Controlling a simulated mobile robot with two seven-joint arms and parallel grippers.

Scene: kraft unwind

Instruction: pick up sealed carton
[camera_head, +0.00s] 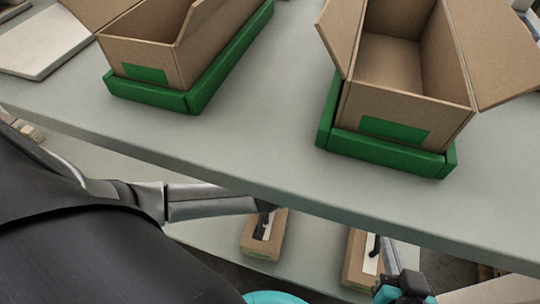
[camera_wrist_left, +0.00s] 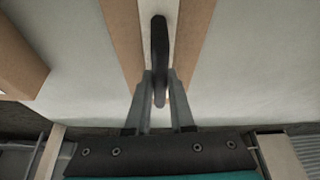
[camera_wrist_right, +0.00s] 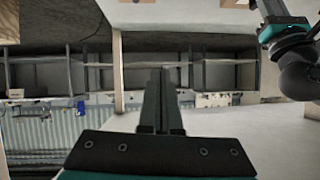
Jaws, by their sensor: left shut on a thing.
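Two sealed cartons lie on the lower shelf in the head view, one left (camera_head: 263,247) and one right (camera_head: 355,283). My right gripper (camera_wrist_right: 163,72) is shut and empty in the right wrist view.
The grey table (camera_head: 260,130) overhangs the lower shelf. On it stand two open cartons (camera_head: 410,115) (camera_head: 140,55) in green trays (camera_head: 385,150) (camera_head: 150,95). A white slab (camera_head: 40,40) lies at the far left. Bare table lies between the trays.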

